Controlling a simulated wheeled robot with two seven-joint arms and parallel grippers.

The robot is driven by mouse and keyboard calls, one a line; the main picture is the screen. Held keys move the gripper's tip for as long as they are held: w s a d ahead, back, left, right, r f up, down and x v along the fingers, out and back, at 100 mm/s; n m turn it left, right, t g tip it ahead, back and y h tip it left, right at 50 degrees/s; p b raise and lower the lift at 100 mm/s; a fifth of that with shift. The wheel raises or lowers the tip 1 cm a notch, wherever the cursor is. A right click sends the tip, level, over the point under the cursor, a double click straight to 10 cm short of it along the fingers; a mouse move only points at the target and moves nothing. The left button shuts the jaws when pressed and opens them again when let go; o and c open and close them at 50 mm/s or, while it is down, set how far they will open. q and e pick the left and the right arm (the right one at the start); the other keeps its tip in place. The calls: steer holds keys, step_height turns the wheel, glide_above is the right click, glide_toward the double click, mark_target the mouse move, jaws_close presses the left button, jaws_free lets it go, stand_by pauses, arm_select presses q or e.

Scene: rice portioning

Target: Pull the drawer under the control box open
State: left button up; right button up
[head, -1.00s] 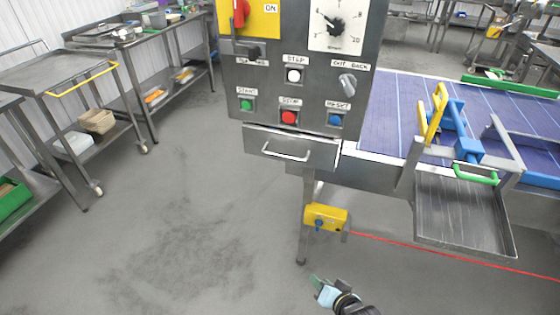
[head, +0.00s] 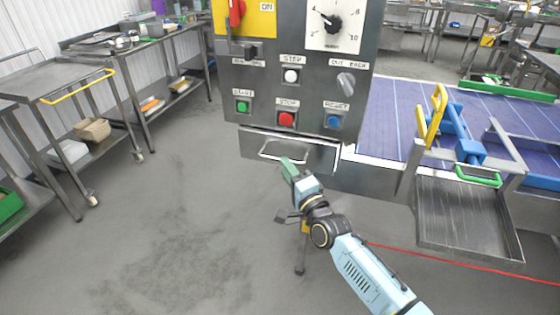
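The control box (head: 262,83) is a grey metal panel with a dial, switches and green, red and blue buttons. The drawer (head: 321,156) sits right under it, with a grey front and a light bar handle (head: 272,155). The drawer looks closed. My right gripper (head: 287,163) is just in front of the handle, its green-tipped fingers overlapping the handle's lower edge in the picture. Whether it touches the handle, and whether its fingers are open or shut, I cannot tell. My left gripper is not in view.
A conveyor with a blue belt (head: 392,110) runs to the right, with a metal tray (head: 460,215) at its front. Steel tables with shelves (head: 75,75) stand at the left. The grey floor left of the control box is clear.

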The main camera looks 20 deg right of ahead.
mark_target(290, 143)
steer(key=shift+x, duration=2.3)
jaws_close()
steer(key=shift+s, duration=0.1)
